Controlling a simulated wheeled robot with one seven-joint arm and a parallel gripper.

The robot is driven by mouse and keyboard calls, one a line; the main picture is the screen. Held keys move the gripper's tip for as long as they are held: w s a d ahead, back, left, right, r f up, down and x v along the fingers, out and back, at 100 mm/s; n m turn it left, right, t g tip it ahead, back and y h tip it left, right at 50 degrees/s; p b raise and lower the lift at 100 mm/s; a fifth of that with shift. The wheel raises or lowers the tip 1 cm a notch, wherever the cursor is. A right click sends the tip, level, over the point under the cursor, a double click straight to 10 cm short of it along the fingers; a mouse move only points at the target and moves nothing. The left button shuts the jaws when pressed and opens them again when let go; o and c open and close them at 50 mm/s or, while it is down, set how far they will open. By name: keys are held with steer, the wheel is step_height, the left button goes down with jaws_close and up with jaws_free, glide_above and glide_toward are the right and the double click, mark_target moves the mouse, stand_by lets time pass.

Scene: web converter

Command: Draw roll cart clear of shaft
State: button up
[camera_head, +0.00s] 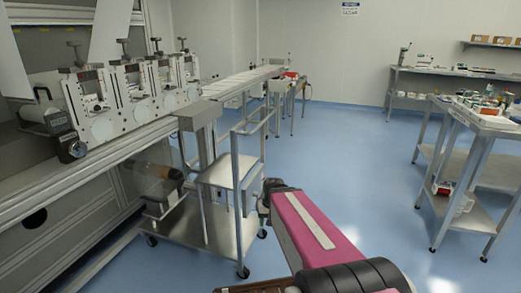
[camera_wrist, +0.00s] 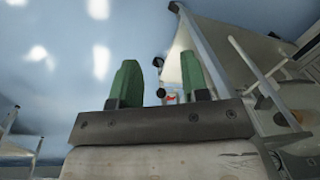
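The roll cart (camera_head: 204,226) is a grey metal trolley with upright posts, a tilted-looking upper plate and a lower deck on casters. It stands against the front of the converter. A brown-ended roll (camera_head: 160,171) in clear wrap sits at the machine side of the cart; whether a shaft runs through it I cannot tell. My gripper (camera_head: 266,190) is just right of the cart's near post. In the wrist view my gripper (camera_wrist: 160,68) has its two green fingers apart, with nothing seen held. Cart bars (camera_wrist: 204,45) pass behind and right of the right finger; contact is unclear.
The converter (camera_head: 130,100) with several print stations fills the left. A long conveyor table (camera_head: 240,82) runs back behind the cart. A grey workbench (camera_head: 480,125) with supplies stands at right, another bench (camera_head: 440,72) at the back. Blue floor (camera_head: 360,180) between is clear.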

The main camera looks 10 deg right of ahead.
steer(key=w+d+r+m+t+y, duration=0.2)
steer(key=w+r+y, duration=0.2)
steer(key=w+r, duration=0.5)
steer(key=m+t+y, duration=0.3)
steer(key=t+y, duration=0.3)
steer(key=y, duration=0.2)
glide_toward(266, 120)
steer(key=x, duration=1.1)
steer(key=shift+s+a, duration=0.1)
steer(key=shift+s, duration=0.1)
jaws_close()
